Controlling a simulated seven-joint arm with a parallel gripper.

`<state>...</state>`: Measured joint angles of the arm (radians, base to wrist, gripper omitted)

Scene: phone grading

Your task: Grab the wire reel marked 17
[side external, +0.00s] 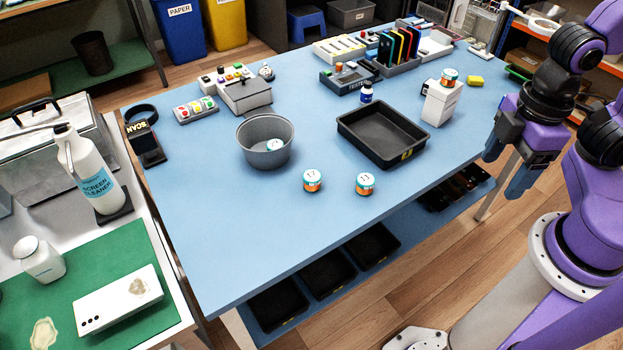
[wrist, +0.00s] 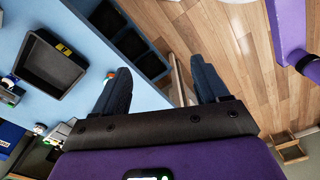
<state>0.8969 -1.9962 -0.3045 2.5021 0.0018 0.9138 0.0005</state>
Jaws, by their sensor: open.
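The wire reel marked 17 (side external: 312,181) stands upright on the blue table, a small orange and teal reel with a white top. A similar reel that seems marked 11 (side external: 364,184) stands just right of it. Another reel (side external: 274,145) is inside the grey pot (side external: 264,140), and one more (side external: 449,76) sits on a white box. My gripper (side external: 507,162) is open and empty off the table's right edge, well away from the reels. In the wrist view, its fingers (wrist: 160,66) are apart, and a reel (wrist: 110,75) shows partly behind the left finger; its number is unreadable.
A black tray (side external: 343,134) lies behind the reels. Phones in a rack (side external: 398,48) and devices line the back. The table's front left is clear. Black bins (side external: 328,275) sit on the shelf below.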

